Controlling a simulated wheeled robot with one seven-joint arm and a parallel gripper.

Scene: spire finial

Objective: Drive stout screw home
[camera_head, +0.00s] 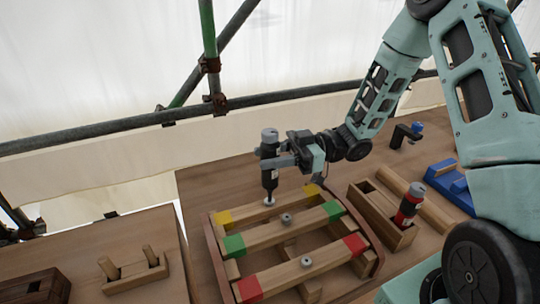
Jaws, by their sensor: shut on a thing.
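My gripper (289,161) is shut on a dark power driver (269,175) with a grey cap, held upright. The driver's lower end is at a pale screw head (269,200) on the far beam, which has yellow ends (224,217). I cannot tell whether the bit is seated in it. A grey screw head (286,218) shows on the middle beam with green ends, and another (306,262) on the near beam with red ends. Which screw is the stout one is not clear from this view.
A wooden holder (372,215) with an empty slot carries a red and black driver (409,204) on the right. A blue block (449,181) and a black bracket (402,136) lie beyond it. A pegged wooden block (135,277) sits on the separate left table. Scaffold poles (130,122) run behind.

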